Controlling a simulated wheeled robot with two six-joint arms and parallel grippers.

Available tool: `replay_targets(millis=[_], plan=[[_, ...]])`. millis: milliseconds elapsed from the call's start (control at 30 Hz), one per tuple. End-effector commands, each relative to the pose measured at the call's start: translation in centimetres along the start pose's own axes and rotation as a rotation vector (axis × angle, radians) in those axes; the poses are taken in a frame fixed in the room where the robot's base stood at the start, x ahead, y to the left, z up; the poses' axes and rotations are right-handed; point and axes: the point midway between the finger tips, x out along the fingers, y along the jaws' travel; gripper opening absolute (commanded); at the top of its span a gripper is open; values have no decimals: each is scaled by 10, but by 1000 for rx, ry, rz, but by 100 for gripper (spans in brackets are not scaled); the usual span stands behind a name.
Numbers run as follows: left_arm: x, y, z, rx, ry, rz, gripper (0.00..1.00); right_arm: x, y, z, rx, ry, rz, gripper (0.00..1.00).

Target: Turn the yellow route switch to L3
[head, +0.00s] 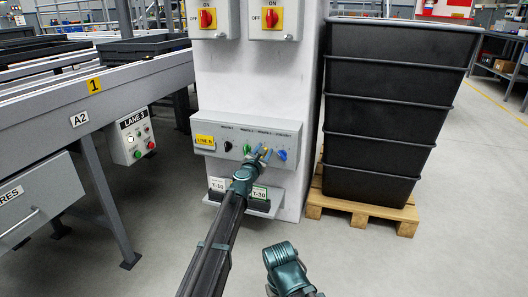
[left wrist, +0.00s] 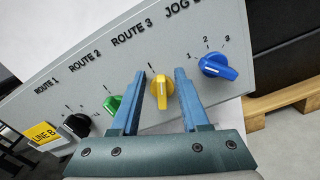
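The yellow switch (left wrist: 161,92) sits under the ROUTE 3 label on the grey control panel (head: 285,132). In the left wrist view its handle stands nearly upright, close to a small mark above it; most of the position marks are hidden by my fingers. My left gripper (left wrist: 161,74) is open, one blue finger on each side of the yellow switch, with narrow gaps. In the head view my left gripper (head: 262,154) is at the panel and largely covers the yellow switch. My right gripper (head: 281,252) is low at the front, away from the panel; its fingers cannot be made out.
A green knob (left wrist: 112,105) is close to the left finger and a blue knob (left wrist: 217,67) is to the right. A black knob (left wrist: 77,125) is farther left. Stacked black crates (head: 390,110) stand on a pallet (head: 365,208) right of the pillar. A conveyor (head: 120,85) runs left.

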Motion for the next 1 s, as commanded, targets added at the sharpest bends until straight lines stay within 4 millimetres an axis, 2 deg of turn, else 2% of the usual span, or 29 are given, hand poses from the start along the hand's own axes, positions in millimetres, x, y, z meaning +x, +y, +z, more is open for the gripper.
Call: replay_targets(millis=[267, 467, 667, 900, 1000], plan=[[-2, 0, 0, -1, 0, 0, 45, 0, 0, 0, 0, 0, 0, 50], [-19, 0, 0, -1, 0, 0, 45, 0, 0, 0, 0, 0, 0, 50], [-55, -1, 0, -1, 0, 1, 45, 0, 0, 0, 0, 0, 0, 50], [-109, -1, 0, -1, 0, 0, 45, 0, 0, 0, 0, 0, 0, 50], [-126, 0, 0, -1, 0, 0, 45, 0, 0, 0, 0, 0, 0, 50]])
